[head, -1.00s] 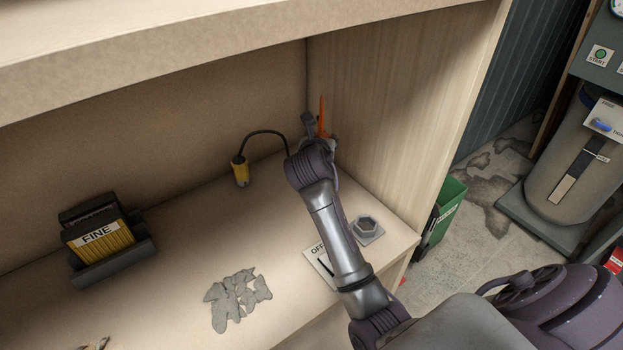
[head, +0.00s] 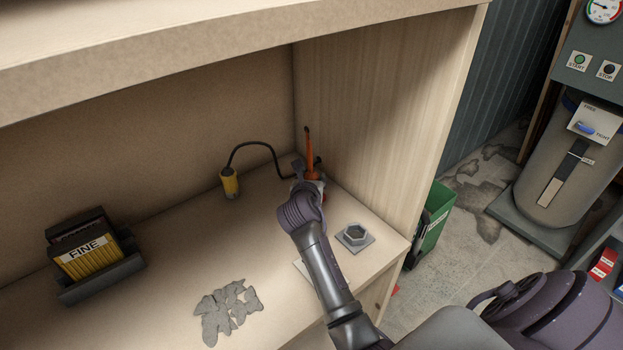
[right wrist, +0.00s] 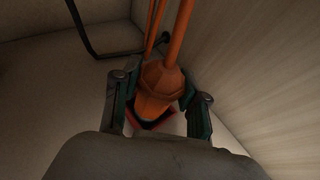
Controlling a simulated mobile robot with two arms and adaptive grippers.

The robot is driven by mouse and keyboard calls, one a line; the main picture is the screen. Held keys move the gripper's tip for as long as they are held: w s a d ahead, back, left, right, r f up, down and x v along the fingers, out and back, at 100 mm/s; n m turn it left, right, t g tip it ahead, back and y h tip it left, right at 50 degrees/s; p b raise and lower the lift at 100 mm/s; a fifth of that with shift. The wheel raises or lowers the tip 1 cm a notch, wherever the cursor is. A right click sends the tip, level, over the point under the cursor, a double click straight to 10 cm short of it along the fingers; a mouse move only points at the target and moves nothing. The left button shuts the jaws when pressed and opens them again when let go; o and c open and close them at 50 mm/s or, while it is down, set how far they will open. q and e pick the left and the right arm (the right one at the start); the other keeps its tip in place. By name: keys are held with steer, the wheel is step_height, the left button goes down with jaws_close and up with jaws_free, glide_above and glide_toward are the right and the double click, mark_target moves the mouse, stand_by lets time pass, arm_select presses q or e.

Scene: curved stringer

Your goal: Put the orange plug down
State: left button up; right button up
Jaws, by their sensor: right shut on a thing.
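The orange plug (head: 309,152) stands up from my right gripper (head: 310,184) near the back right corner of the bench. In the right wrist view, the fingers of my right gripper (right wrist: 160,105) are closed on either side of the plug's thick faceted body (right wrist: 160,83), with its long thin part rising above. A dark red-edged shape (right wrist: 152,119) shows around its lower end. Whether the plug touches the bench is hidden. My left gripper is not in view.
A yellow cylinder (head: 230,183) with a black cable (head: 255,145) stands left of the gripper. A hex nut on a plate (head: 355,236) lies nearer. A FINE holder (head: 90,255) and grey flat pieces (head: 227,308) are on the left. The right side wall (head: 385,120) is close.

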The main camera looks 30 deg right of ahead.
steer(key=o, duration=1.2)
steer(key=shift+s+a+r, duration=0.15)
steer(key=v, duration=1.1)
steer(key=shift+s+a+r, duration=0.15)
steer(key=shift+s+r, duration=0.05)
